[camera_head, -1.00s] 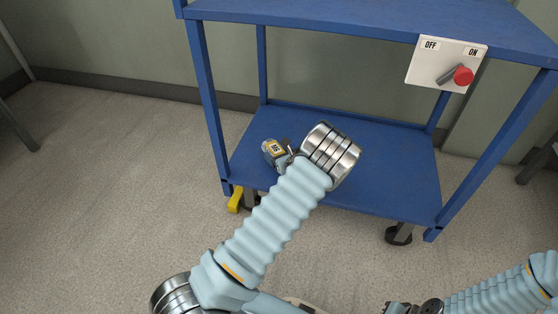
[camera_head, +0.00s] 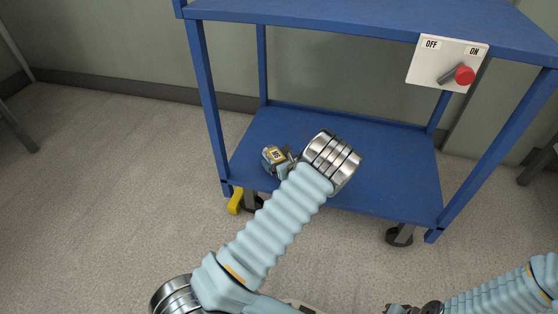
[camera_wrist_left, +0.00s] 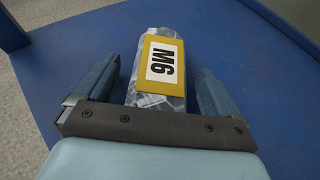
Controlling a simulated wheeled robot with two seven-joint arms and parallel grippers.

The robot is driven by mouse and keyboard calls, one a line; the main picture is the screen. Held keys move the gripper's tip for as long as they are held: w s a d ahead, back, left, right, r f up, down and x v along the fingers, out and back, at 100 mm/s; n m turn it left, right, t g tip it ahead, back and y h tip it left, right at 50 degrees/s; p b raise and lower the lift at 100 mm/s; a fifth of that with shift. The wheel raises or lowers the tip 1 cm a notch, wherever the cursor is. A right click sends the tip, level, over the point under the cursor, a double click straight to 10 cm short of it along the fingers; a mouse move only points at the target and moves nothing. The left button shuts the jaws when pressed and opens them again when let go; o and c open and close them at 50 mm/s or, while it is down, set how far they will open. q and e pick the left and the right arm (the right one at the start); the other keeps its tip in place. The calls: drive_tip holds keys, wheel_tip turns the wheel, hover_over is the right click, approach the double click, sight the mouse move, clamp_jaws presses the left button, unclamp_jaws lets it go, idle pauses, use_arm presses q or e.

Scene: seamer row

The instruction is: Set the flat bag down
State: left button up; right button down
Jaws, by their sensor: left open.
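The flat bag (camera_wrist_left: 160,75) is clear with a yellow-bordered M6 label. In the left wrist view it lies on the blue shelf, between my left gripper's two fingers. My left gripper (camera_wrist_left: 160,85) is open, with a gap between each finger and the bag. In the head view the bag (camera_head: 275,156) shows small on the cart's lower shelf (camera_head: 390,165), at its left part, partly hidden by my left gripper (camera_head: 281,164) and wrist. My right arm shows at the lower right, but its gripper cannot be made out clearly.
The blue cart's upper shelf (camera_head: 350,22) overhangs the lower one, with posts at the corners. A white OFF/ON panel (camera_head: 425,70) with a red knob hangs on its front edge. The lower shelf's right part is clear.

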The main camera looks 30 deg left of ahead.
use_arm(q)
drive_tip(key=p+v, duration=0.1)
drive_tip(key=v, duration=1.1)
drive_tip(key=shift+d, duration=0.1)
